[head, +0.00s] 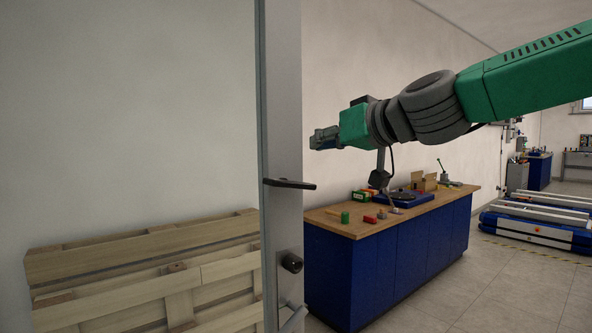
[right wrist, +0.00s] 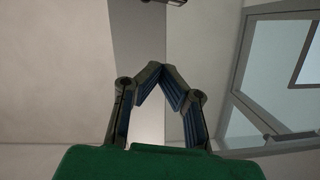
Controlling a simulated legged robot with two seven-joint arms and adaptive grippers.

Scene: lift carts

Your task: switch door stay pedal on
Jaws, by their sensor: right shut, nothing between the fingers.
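A door with a grey metal edge (head: 281,100) stands upright in the head view. It carries a dark lever handle (head: 290,184) and a dark round lock knob (head: 291,262) below it. A pale grey lever-like part (head: 294,318) shows low on the door, cut off by the frame's bottom; I cannot tell whether it is the stay pedal. My right gripper (head: 318,138) is at the right of the door edge, above handle height. In the right wrist view, its fingertips (right wrist: 169,84) meet with nothing between them. My left gripper is out of view.
A blue workbench (head: 385,260) with a wooden top and small items stands behind the door, to the right. Wooden pallets (head: 150,265) lean at the left. A blue lift cart (head: 535,228) stands far right. Floor between bench and cart is clear.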

